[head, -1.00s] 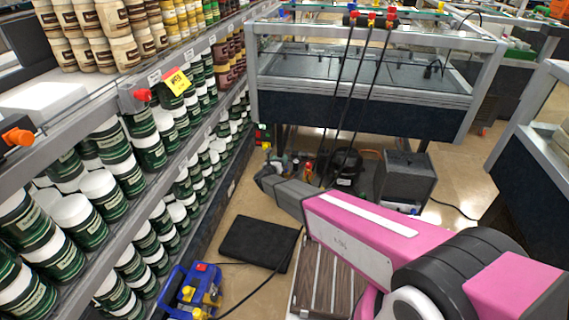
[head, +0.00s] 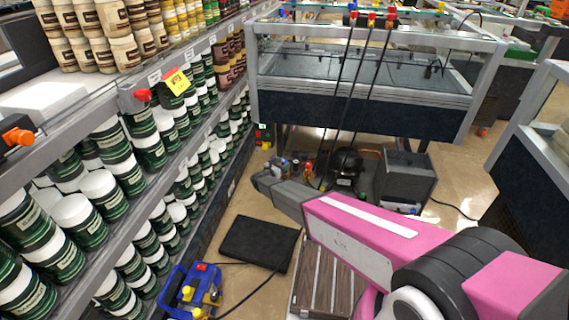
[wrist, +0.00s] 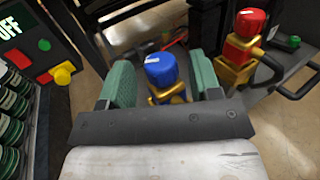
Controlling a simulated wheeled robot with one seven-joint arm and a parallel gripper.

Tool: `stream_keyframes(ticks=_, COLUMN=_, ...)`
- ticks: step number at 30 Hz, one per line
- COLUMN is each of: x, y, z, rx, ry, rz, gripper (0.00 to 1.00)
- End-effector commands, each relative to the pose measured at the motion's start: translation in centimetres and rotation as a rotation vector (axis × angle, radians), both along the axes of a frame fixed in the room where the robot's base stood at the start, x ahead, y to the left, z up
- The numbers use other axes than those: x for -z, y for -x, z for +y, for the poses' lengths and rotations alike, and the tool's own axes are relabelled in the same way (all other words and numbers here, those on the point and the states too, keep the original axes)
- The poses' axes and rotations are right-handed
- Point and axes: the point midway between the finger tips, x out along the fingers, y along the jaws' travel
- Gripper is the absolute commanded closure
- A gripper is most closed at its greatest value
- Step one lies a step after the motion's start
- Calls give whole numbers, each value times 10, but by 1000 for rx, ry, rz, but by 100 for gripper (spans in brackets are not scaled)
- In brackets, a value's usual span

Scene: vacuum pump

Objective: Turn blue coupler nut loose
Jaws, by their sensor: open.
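The blue coupler nut (wrist: 161,70) has a white mark on top and sits on a brass fitting (wrist: 166,95) in the wrist view. My gripper (wrist: 161,62) is open, with one green finger on each side of the nut. Small gaps show between the nut and both fingers, and nothing is gripped. In the head view my gripper (head: 268,181) is low beside the shelf, in front of the glass display case; I cannot make out the blue nut there.
A red coupler (wrist: 249,25) on brass stands close on the right in the wrist view. A panel with "OFF" (wrist: 15,58) and coloured buttons is at the left. In the head view, a blue pump unit (head: 193,290) and a dark flat case (head: 259,243) lie on the floor.

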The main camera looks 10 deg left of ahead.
Motion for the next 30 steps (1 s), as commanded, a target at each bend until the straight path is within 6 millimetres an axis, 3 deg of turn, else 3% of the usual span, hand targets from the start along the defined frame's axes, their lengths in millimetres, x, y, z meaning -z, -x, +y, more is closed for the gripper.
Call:
stream_keyframes(ticks=6, x=0, y=-15, z=-9, rx=0, ry=1, rz=0, gripper=42)
stream_keyframes(ticks=15, x=0, y=-17, z=-10, rx=-1, ry=1, rz=0, gripper=42)
stream_keyframes(ticks=16, x=0, y=-17, z=-10, rx=-1, ry=1, rz=0, gripper=46)
stream_keyframes(ticks=20, x=0, y=-17, z=-10, rx=-1, ry=1, rz=0, gripper=88)
stream_keyframes(ticks=21, x=0, y=-17, z=-10, rx=-1, ry=1, rz=0, gripper=92)
stream_keyframes(ticks=30, x=0, y=-16, z=-10, rx=-26, ry=2, rz=1, gripper=92)
